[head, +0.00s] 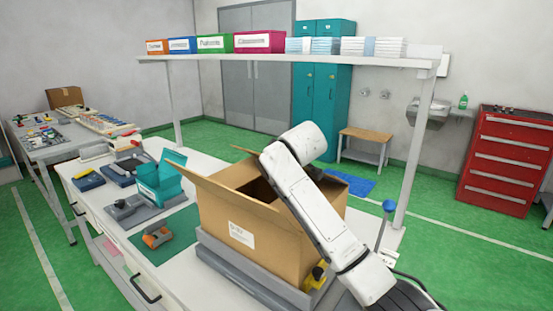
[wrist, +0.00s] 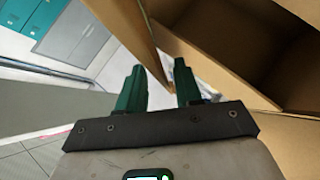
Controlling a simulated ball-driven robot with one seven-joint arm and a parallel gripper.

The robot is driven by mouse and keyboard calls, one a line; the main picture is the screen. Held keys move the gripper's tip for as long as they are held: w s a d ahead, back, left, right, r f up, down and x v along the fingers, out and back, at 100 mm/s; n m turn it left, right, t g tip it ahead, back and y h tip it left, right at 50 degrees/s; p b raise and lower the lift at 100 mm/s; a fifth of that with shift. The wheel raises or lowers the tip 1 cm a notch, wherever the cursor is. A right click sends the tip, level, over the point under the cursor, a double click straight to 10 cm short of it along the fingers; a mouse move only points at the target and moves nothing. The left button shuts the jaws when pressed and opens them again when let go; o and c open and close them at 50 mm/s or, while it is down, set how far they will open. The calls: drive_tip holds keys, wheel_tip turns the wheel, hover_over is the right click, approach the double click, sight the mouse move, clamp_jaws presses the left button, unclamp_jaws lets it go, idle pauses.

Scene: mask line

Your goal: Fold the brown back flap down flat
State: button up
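An open brown cardboard box (head: 230,222) with a white label stands on a grey base on the bench. Its left flap (head: 205,187) sticks outward and up. A narrow strip of another flap (head: 243,151) shows at the far rim; most of it is behind my arm. My gripper is hidden behind my white arm in the head view. In the wrist view my gripper (wrist: 158,66) has two teal fingers apart. A brown cardboard panel (wrist: 128,28) runs down toward the gap between them. I cannot tell whether they touch it. The box's walls fill the right side.
A teal container (head: 160,182), grey tools and an orange-grey tool (head: 157,236) on a green mat are left of the box. A shelf (head: 300,59) with labelled bins spans above the bench. A blue-knobbed post (head: 388,207) stands at right.

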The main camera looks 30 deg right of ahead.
drive_tip(key=v, duration=1)
drive_tip(key=shift+s+r+b, duration=0.2)
drive_tip(key=shift+s+b, duration=0.15)
drive_tip(key=shift+b, duration=0.05)
drive_tip(key=shift+c, duration=0.2)
